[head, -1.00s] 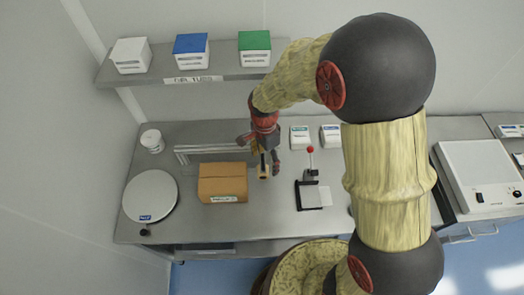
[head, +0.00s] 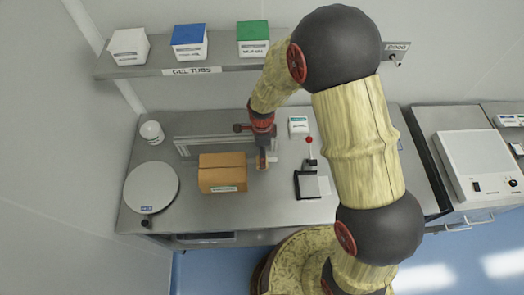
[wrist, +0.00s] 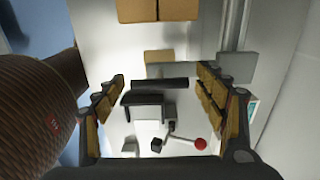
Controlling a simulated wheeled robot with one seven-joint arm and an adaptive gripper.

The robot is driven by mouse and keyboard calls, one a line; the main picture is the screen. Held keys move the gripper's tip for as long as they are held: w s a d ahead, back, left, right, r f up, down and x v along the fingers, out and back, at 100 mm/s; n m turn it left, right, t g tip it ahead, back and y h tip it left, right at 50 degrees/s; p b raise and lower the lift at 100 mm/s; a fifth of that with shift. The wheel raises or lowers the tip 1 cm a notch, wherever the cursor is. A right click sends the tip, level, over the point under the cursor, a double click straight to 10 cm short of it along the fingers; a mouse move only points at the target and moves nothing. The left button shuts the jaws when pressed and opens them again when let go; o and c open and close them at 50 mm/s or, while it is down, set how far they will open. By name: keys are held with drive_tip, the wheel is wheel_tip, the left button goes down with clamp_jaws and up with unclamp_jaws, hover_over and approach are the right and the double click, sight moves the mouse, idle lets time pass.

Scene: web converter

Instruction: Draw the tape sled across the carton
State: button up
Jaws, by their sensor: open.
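The closed brown carton (head: 222,177) sits on the steel bench in the head view, and its edge shows at the top of the wrist view (wrist: 157,10). My gripper (head: 264,160) is just right of the carton, pointing down. In the wrist view my gripper (wrist: 160,80) has its tan-padded fingers spread wide. Between them are a dark bar and a grey plate with a tan strip, which appear to be the tape sled (wrist: 160,84). The fingers do not visibly grip it. In the head view my gripper mostly hides that spot.
A metal rail (head: 205,142) runs behind the carton. A round scale (head: 150,187) stands left, and a black lever press (head: 309,183) with a red knob stands right. A shelf (head: 215,68) with boxes is above the back. Bare bench lies in front of the carton.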

drive_tip(key=shift+f, duration=0.25)
drive_tip(key=shift+c, duration=0.4)
drive_tip(key=c, duration=1.5)
drive_tip(key=shift+c, duration=0.7)
